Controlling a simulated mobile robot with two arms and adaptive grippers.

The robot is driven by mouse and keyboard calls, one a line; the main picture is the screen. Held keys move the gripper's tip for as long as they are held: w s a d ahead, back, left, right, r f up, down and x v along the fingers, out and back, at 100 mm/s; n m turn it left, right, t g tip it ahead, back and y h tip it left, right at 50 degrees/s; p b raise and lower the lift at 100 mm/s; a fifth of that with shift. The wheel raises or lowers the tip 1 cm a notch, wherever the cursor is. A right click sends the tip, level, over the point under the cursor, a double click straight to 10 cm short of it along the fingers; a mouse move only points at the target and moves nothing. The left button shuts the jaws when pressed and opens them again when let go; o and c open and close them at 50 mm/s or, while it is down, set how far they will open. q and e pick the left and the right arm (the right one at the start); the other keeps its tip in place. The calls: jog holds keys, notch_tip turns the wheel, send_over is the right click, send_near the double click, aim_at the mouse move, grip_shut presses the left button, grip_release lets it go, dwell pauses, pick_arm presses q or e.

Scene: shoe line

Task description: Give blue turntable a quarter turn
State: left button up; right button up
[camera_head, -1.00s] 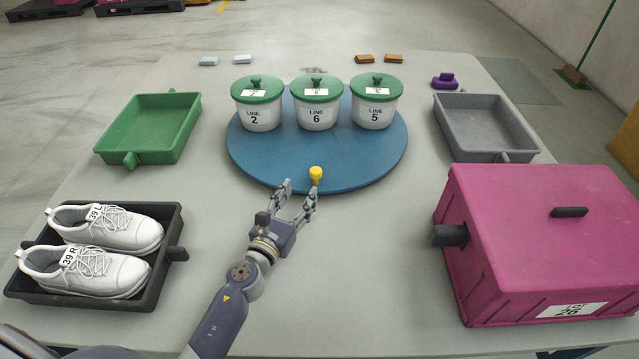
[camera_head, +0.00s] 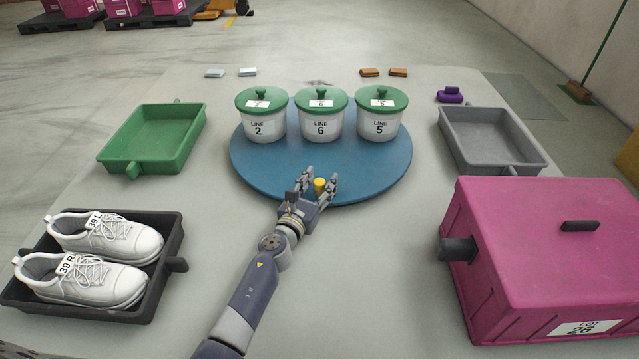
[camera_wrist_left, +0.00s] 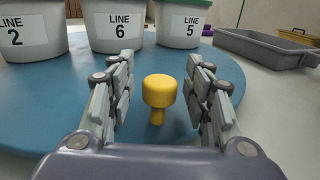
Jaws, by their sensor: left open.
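The blue turntable (camera_head: 370,172) lies on the table with three white pots with green lids on it, marked LINE 2 (camera_head: 262,122), LINE 6 (camera_head: 319,122) and LINE 5 (camera_head: 377,122). A yellow knob (camera_head: 319,186) stands upright at its near edge. My left gripper (camera_head: 320,180) is open at that edge, with its fingers on either side of the knob. In the left wrist view the knob (camera_wrist_left: 159,91) stands between the open fingers (camera_wrist_left: 160,95), with a gap on each side. My right gripper is not in view.
A green tray (camera_head: 150,140) is at left and a grey tray (camera_head: 490,140) at right. A dark tray (camera_head: 150,300) with white shoes (camera_head: 100,238) is at near left. A magenta box (camera_head: 540,240) with a dark handle fills the near right.

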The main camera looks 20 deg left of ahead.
aim_at(293, 181)
pick_arm(q)
grip_shut()
jog(key=shift+a+f+m+h, duration=0.1)
jog(key=shift+a+m+h, duration=0.2)
jog(key=shift+a+h, duration=0.15)
jog(key=a, duration=0.1)
jog(key=a+h+b, duration=0.1)
jog(key=a+m+h, duration=0.1)
jog(key=shift+s+a+f+g+b, duration=0.1)
jog(key=shift+s+g+b, duration=0.2)
jog(key=a+h+b, duration=0.1)
jog(key=a+m+h+b, duration=0.1)
jog(key=shift+s+a+m+g, duration=0.2)
jog(key=shift+a+m+g, duration=0.1)
jog(key=shift+g, duration=0.1)
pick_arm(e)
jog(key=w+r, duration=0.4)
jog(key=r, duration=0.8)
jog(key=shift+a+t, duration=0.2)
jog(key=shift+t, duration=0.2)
pick_arm(q)
grip_release()
